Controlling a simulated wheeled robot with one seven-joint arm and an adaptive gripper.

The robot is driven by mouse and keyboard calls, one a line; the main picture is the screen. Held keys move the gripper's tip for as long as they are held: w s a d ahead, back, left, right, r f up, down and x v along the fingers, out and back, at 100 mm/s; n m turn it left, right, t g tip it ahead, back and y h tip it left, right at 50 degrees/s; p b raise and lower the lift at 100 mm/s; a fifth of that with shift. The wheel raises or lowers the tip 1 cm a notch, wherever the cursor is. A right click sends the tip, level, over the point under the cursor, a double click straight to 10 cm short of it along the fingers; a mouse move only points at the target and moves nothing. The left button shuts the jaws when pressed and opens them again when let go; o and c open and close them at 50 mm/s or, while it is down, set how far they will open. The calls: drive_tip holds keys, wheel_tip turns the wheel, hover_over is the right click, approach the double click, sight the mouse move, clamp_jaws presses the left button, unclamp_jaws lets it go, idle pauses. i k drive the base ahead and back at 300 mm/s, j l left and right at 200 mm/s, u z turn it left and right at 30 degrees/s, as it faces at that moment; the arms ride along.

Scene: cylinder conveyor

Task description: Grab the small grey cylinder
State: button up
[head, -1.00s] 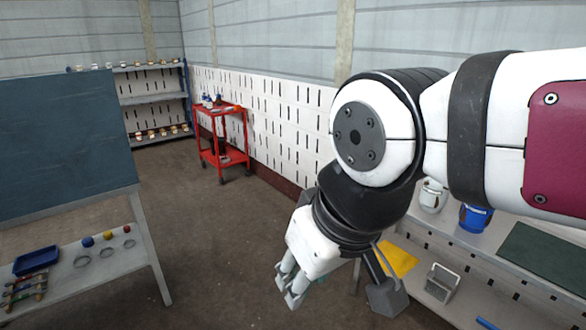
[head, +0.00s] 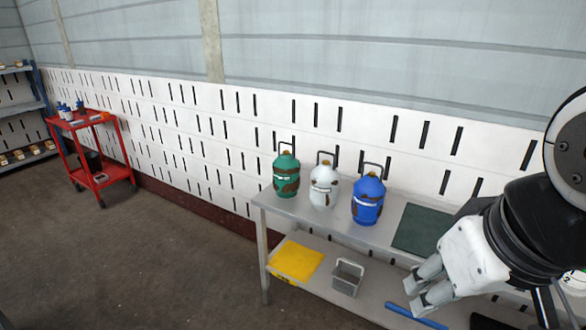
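A pale grey-white cylinder (head: 323,188) with a brass valve top and a dark handle stands upright on the metal bench top (head: 300,215). It stands between a green cylinder (head: 286,176) and a blue cylinder (head: 369,202), and is a little slimmer than both. My gripper (head: 482,303) is at the lower right, pointing down, in front of the bench and well to the right of the pale cylinder.
A dark green mat (head: 421,229) lies on the bench top right of the blue cylinder. The lower shelf holds a yellow item (head: 296,262), a grey basket (head: 347,277) and a blue tool (head: 415,316). A red trolley (head: 98,160) stands far left. The floor left of the bench is clear.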

sight(325, 178)
drive_tip(key=i+j, duration=0.2)
drive_tip(key=i, duration=0.25)
drive_tip(key=i+j, duration=0.25)
drive_tip(key=i, duration=0.2)
drive_tip(key=i+j, duration=0.2)
drive_tip(key=i, duration=0.25)
drive_tip(key=i+j, duration=0.25)
drive_tip(key=i, duration=0.2)
drive_tip(key=i+j, duration=0.2)
drive_tip(key=i, duration=0.25)
drive_tip(key=u, duration=0.05)
